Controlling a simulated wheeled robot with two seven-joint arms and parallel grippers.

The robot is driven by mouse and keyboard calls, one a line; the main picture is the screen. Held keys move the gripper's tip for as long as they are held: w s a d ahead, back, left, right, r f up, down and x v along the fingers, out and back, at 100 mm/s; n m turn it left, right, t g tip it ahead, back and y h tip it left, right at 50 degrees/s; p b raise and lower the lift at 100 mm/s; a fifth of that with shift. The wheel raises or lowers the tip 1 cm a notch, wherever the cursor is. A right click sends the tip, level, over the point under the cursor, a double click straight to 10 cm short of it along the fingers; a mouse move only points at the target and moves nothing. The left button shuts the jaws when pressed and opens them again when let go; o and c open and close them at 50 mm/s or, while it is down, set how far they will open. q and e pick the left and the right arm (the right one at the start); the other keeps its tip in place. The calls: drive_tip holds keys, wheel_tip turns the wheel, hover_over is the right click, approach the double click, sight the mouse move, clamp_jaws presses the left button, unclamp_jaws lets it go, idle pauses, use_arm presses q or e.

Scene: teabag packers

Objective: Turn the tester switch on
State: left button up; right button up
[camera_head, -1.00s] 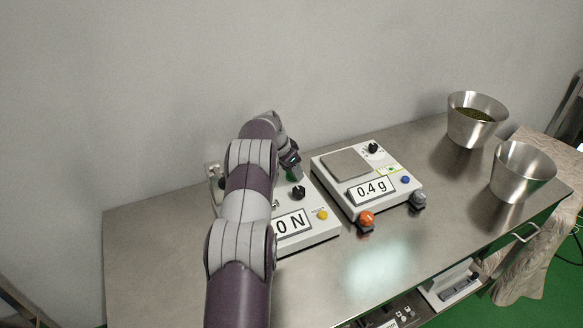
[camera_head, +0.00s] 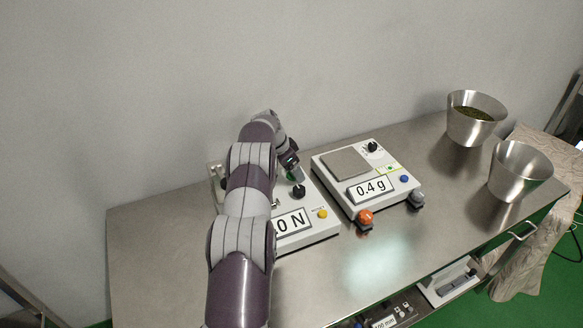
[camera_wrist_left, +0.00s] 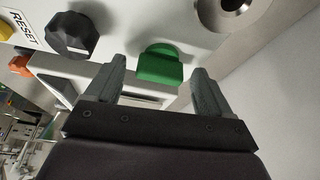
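The tester (camera_head: 317,229) is a white box on the steel table, partly hidden behind my left arm; its display reads "0 N" as far as it shows. A green switch (camera_wrist_left: 161,65) on the tester sits between the fingertips of my left gripper (camera_wrist_left: 160,78) in the left wrist view. The fingers are apart, one on each side of the switch, with gaps visible. In the head view the left gripper (camera_head: 293,172) is over the tester's back part, and the switch is mostly hidden there. My right gripper is not in view.
A scale (camera_head: 338,186) reading 0.4 g stands right of the tester, with orange and grey knobs (camera_head: 365,217) in front. Two metal buckets (camera_head: 520,172) stand at the right. The wall is close behind.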

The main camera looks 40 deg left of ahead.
use_arm(q)
drive_tip(key=shift+r, duration=0.1)
drive_tip(key=p+v, duration=0.5)
drive_tip(key=v, duration=0.7)
drive_tip(key=shift+s+r+p, duration=0.15)
drive_tip(key=shift+r+p, duration=0.1)
drive_tip(key=shift+p, duration=0.05)
